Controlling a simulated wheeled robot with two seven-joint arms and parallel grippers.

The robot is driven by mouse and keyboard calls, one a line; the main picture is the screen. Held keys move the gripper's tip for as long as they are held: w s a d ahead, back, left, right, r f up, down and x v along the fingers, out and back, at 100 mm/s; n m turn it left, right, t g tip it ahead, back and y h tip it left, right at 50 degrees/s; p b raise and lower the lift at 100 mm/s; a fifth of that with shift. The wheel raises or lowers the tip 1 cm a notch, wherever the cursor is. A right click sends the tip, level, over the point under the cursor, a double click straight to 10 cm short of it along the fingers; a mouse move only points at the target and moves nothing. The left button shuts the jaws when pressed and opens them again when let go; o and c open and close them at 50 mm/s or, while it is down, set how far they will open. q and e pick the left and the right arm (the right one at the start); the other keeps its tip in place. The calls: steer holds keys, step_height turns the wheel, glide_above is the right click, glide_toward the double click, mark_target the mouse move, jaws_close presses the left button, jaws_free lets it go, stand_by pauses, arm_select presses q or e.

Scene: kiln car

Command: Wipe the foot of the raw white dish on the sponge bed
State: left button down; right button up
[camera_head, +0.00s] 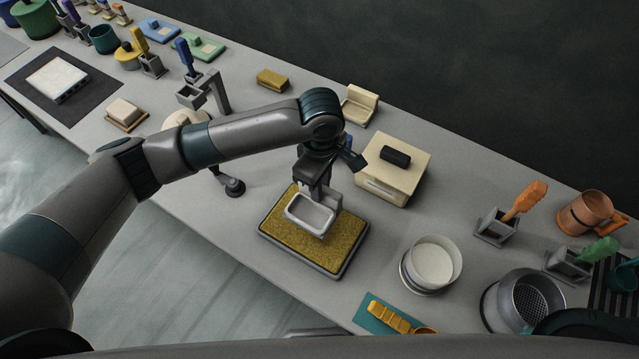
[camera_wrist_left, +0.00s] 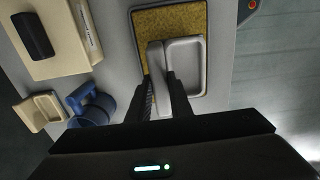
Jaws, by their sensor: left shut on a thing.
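The raw white dish (camera_head: 309,213) is a small rectangular dish with rounded corners and a raised rim. It is at the sponge bed (camera_head: 275,241), a yellow-brown pad in a dark tray. My left gripper (camera_head: 319,190) is shut on the dish's far side and points down. In the left wrist view the dish (camera_wrist_left: 184,68) lies over the sponge bed (camera_wrist_left: 170,20), with the gripper (camera_wrist_left: 162,85) at its near end. The dish's foot is hidden, and I cannot tell whether it touches the sponge. My right gripper is not in view.
A cream box (camera_head: 405,167) with a black handle stands just right of the sponge bed. A white round bowl (camera_head: 432,262), a metal sieve pot (camera_head: 522,302) and a teal mat (camera_head: 372,318) stand at right.

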arm_select(q)
steer(key=shift+r, duration=0.1)
steer(key=shift+r+p, duration=0.1)
steer(key=shift+p, duration=0.9)
steer(key=shift+f+b, duration=0.35)
steer(key=shift+f, duration=0.25)
steer(key=shift+f+b, duration=0.4)
steer(key=shift+f, duration=2.05)
steer(key=shift+p, duration=0.8)
